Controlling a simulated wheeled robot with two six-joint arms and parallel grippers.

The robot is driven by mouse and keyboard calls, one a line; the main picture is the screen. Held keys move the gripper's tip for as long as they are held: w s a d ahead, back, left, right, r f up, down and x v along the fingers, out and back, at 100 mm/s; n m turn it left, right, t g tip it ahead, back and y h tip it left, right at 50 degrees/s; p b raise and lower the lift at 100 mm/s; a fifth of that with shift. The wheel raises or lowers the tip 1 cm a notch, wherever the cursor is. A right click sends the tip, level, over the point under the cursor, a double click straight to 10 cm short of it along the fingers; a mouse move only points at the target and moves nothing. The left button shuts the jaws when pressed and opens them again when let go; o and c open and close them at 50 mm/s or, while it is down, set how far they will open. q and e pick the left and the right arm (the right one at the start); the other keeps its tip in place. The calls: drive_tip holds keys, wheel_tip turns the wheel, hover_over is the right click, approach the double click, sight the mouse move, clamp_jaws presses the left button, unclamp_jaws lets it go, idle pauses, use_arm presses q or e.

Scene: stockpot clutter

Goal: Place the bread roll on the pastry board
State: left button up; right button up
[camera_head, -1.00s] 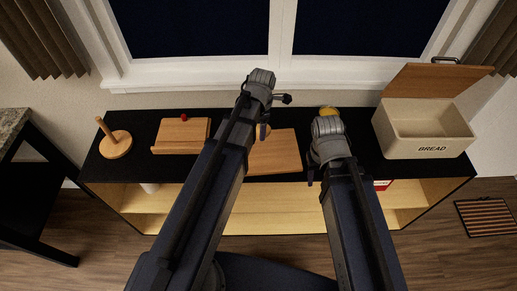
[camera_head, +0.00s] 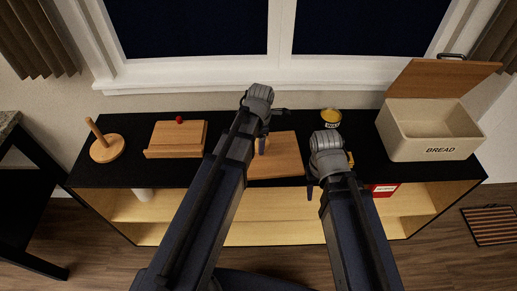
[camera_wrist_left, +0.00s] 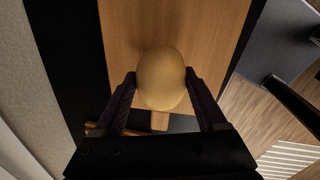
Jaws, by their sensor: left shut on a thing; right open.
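The bread roll (camera_wrist_left: 161,79) is a rounded, tan-yellow lump in the left wrist view, between the two dark fingers of my left gripper (camera_wrist_left: 161,85), which is shut on it. Behind the roll in that view is the flat wooden pastry board (camera_wrist_left: 200,28); I cannot tell whether they touch. In the head view the board (camera_head: 283,158) lies on the black top, partly covered by my left arm. My left gripper (camera_head: 264,140) is above the board's left part there, and the roll is mostly hidden. My right gripper (camera_head: 318,185) is open, right of the board, its fingers partly hidden.
A cream bread bin (camera_head: 430,138) with its wooden lid raised stands at the right. A yellow wax tin (camera_head: 331,118) is behind my right gripper. A wooden stand (camera_head: 178,138) and a peg holder (camera_head: 105,148) are at the left. A red box (camera_head: 384,190) shows on the shelf below.

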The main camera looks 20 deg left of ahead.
use_arm(q)
drive_tip(key=shift+f+b, duration=1.15)
drive_tip(key=shift+f, duration=0.35)
drive_tip(key=shift+f, duration=0.1)
drive_tip(key=shift+f, duration=0.15)
drive_tip(key=o, duration=1.3)
drive_tip(key=shift+r, duration=0.2)
drive_tip(key=r+p, duration=0.8)
drive_tip(key=s+r+p, duration=0.1)
drive_tip(key=r+p, duration=0.3)
drive_tip(key=shift+d, duration=0.3)
